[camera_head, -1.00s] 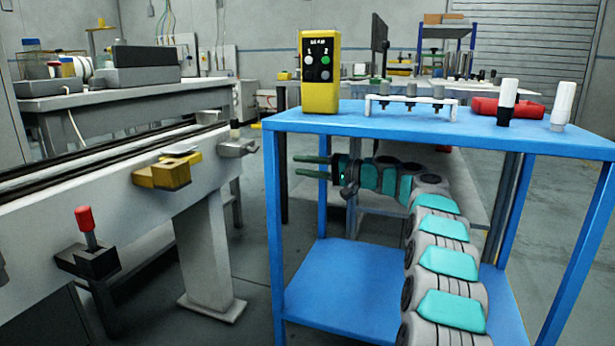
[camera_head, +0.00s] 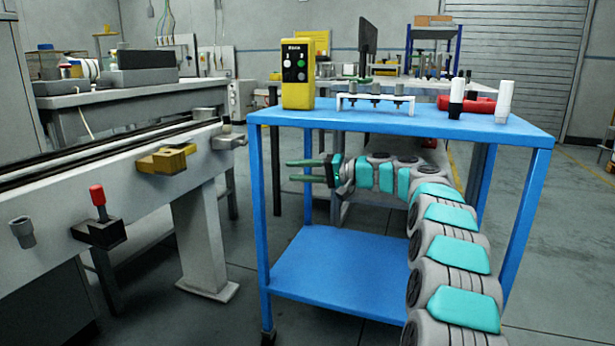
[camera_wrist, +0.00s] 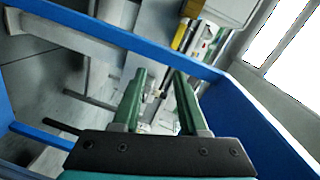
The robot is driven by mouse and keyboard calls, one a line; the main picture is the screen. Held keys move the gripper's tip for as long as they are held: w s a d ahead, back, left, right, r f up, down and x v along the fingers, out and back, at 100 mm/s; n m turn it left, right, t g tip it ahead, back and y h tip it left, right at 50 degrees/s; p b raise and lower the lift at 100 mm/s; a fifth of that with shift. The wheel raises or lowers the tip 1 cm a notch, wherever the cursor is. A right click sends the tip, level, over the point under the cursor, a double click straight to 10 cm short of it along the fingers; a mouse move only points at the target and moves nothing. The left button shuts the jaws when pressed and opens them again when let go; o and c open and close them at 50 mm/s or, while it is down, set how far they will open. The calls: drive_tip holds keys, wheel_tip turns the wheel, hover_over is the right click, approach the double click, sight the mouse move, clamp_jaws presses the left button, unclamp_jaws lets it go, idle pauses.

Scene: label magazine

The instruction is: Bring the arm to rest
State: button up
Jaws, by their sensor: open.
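My gripper (camera_head: 305,171) shows in the head view in front of the blue cart, at a height between its top and lower shelf. Its two green fingers point left, are apart, and hold nothing. The wrist view shows the same open fingers (camera_wrist: 160,95) with a clear gap between them. My grey and teal arm rises from the lower right of the head view and bends left toward the gripper. I cannot tell how far the fingers are from the cart's frame.
The blue cart (camera_head: 345,272) carries a yellow button box (camera_head: 297,75), a white rack (camera_head: 375,103), white-capped bottles (camera_head: 456,97) and a red item (camera_head: 481,106) on top. A conveyor (camera_head: 130,195) with a red-knobbed lever (camera_head: 98,197) stands left. Floor shows between them.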

drive_tip(key=s+a+f+g+h+p, duration=0.1)
drive_tip(key=s+g+h+p, duration=0.15)
drive_tip(key=s, duration=1.05)
drive_tip(key=s+a+f+g+h+p, duration=0.1)
drive_tip(key=s+f+g+h+p, duration=0.2)
drive_tip(key=s, duration=1)
drive_tip(key=s+d+f+h+p, duration=0.1)
drive_tip(key=s+d+f+h, duration=0.1)
drive_tip(key=s+d, duration=0.4)
drive_tip(key=s+d+f+g+h+p, duration=0.1)
drive_tip(key=s+d+h, duration=0.4)
drive_tip(key=s, duration=1.2)
drive_tip(key=s+d+f+h+p, duration=0.3)
drive_tip(key=s+d, duration=0.5)
drive_tip(key=s, duration=0.3)
drive_tip(key=shift+s+d+f+h, duration=0.15)
drive_tip(key=shift+d+f+h, duration=0.15)
drive_tip(key=shift+f, duration=0.55)
drive_tip(key=shift+g, duration=0.25)
